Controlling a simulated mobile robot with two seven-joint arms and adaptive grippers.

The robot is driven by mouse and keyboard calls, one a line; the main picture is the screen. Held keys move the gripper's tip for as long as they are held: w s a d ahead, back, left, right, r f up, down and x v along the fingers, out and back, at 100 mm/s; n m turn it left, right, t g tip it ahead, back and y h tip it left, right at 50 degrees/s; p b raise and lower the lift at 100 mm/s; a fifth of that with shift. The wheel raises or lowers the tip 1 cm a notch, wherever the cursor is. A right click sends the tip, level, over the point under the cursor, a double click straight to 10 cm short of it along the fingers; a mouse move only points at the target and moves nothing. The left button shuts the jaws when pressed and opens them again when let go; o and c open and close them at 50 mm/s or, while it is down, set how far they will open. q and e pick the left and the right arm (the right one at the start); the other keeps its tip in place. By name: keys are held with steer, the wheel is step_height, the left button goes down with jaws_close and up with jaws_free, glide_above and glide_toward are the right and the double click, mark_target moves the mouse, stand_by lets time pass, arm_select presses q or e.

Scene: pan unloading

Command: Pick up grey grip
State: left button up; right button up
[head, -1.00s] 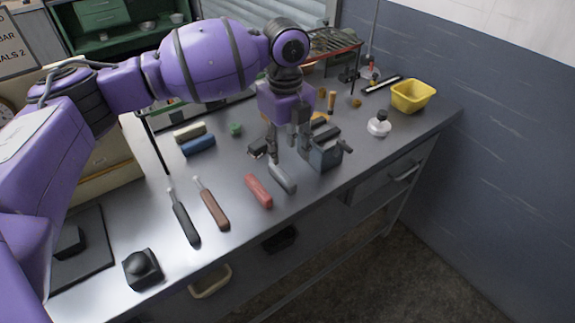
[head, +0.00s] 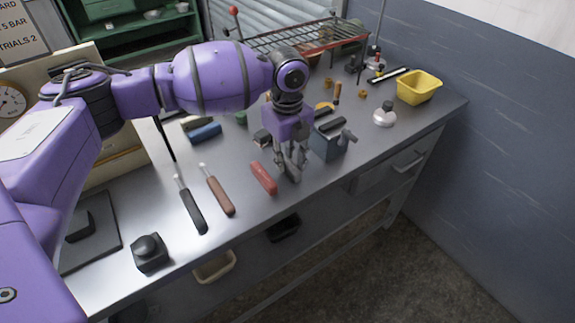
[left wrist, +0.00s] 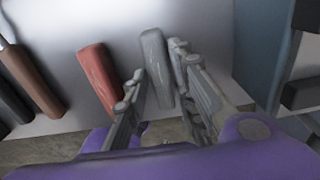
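The grey grip (left wrist: 154,55) lies on the grey bench top, between the two fingers of my left gripper (left wrist: 158,62) in the left wrist view. My right gripper is not in view.
A brown-handled tool (head: 219,196) and a black-handled tool (head: 192,212) lie further left. A blue-grey block holder (head: 327,143) stands close on the right. A white bottle (head: 384,116) and a yellow bin (head: 418,88) are at the far right. The bench front edge is near.

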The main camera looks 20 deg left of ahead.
arm_select(q)
jaws_close()
steer(key=shift+r, duration=0.15)
